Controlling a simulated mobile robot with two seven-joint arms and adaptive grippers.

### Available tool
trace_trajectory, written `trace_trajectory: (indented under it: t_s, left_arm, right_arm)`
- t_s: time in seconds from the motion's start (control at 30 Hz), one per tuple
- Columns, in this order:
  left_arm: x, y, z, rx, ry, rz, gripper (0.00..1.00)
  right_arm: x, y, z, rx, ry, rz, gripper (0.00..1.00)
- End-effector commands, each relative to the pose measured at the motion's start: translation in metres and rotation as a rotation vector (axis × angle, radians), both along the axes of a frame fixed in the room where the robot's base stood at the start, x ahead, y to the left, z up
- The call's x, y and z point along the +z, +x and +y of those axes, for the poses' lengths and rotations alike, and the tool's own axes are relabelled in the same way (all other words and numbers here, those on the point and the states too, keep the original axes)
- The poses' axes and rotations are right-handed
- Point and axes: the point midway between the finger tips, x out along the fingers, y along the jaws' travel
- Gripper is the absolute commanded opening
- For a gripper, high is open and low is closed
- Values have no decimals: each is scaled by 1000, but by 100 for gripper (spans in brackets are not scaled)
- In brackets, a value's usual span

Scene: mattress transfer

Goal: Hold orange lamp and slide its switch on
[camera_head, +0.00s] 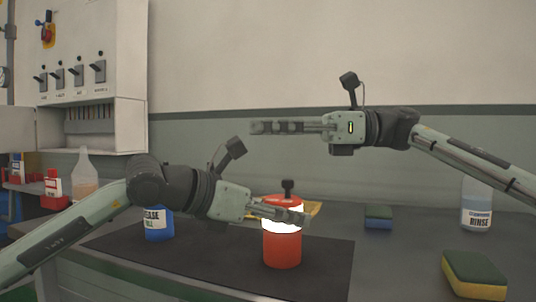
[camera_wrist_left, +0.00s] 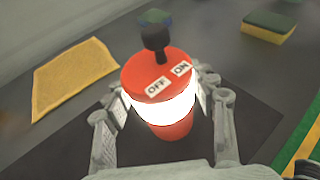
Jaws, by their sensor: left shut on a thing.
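The orange lamp (camera_head: 282,248) stands upright on a dark mat (camera_head: 330,262) on the bench. Its white middle band glows brightly. In the left wrist view, the lamp (camera_wrist_left: 165,131) has OFF and ON labels on its top, and a dark switch knob (camera_wrist_left: 155,38) stands up at the far side of the top. My left gripper (camera_head: 290,214) is shut on the lamp around its glowing band; its fingers also show on both sides of it in the left wrist view (camera_wrist_left: 160,108). My right gripper (camera_head: 262,127) is raised above and behind the lamp, away from it, with its fingers seen side-on.
A blue container (camera_head: 158,226) stands left of the lamp. A yellow cloth (camera_wrist_left: 75,78) lies behind it. Sponges (camera_head: 475,274) (camera_head: 379,216) and a RINSE bottle (camera_head: 476,205) are on the right. A switch panel (camera_head: 85,60) hangs on the left wall.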

Motion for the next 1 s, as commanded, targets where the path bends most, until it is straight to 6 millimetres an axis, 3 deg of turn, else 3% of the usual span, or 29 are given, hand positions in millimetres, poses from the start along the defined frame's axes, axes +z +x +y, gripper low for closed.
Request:
trace_trajectory:
  t_s: [0.47,0.5,0.67,1.0]
  left_arm:
    - [-1,-1,-1,-2,1,2,12]
    - [-1,-1,-1,-2,1,2,60]
    - [-1,0,0,-1,1,1,80]
    - [1,-1,1,0,0,0,80]
  right_arm:
    - [8,0,0,-1,-1,0,34]
    - [8,0,0,-1,-1,0,34]
    - [8,0,0,-1,-1,0,34]
    - [8,0,0,-1,-1,0,34]
